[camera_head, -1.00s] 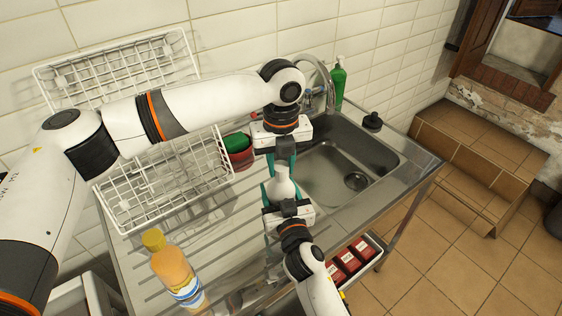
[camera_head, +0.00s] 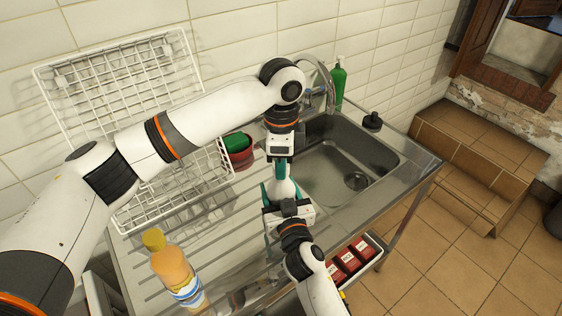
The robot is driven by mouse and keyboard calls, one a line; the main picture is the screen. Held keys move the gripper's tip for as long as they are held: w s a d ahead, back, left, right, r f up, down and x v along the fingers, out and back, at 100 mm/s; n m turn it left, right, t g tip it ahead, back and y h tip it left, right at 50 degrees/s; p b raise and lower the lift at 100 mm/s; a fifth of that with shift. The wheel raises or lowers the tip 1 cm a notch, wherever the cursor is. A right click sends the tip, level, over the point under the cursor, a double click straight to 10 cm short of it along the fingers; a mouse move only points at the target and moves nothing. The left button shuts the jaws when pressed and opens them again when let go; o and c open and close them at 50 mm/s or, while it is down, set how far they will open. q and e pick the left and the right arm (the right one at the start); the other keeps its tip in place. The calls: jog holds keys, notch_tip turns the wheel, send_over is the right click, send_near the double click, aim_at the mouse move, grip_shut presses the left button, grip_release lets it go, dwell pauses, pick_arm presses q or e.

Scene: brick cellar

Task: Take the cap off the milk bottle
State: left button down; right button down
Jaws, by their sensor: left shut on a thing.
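The white milk bottle (camera_head: 283,188) stands over the front left of the sink, with its lower part hidden by my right gripper. My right gripper (camera_head: 281,192) comes from the front, its teal fingers closed around the bottle's body. My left gripper (camera_head: 280,168) points down from above, its teal fingers shut at the bottle's top. The cap is hidden between these fingers, so I cannot tell whether it is still seated on the neck.
A steel sink (camera_head: 322,190) with a tap (camera_head: 330,88) lies right of the grippers. A white dish rack (camera_head: 165,190), a red pot (camera_head: 240,155) and an orange bottle (camera_head: 172,268) stand to the left. A green soap bottle (camera_head: 338,86) is behind. Red boxes (camera_head: 350,262) sit below the front edge.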

pick_arm(q)
jog(key=n, duration=1.5)
jog(key=shift+n, duration=0.3)
jog(key=n, duration=0.6)
jog(key=shift+r, duration=0.3)
jog(key=shift+r, duration=0.85)
jog(key=shift+r, duration=0.1)
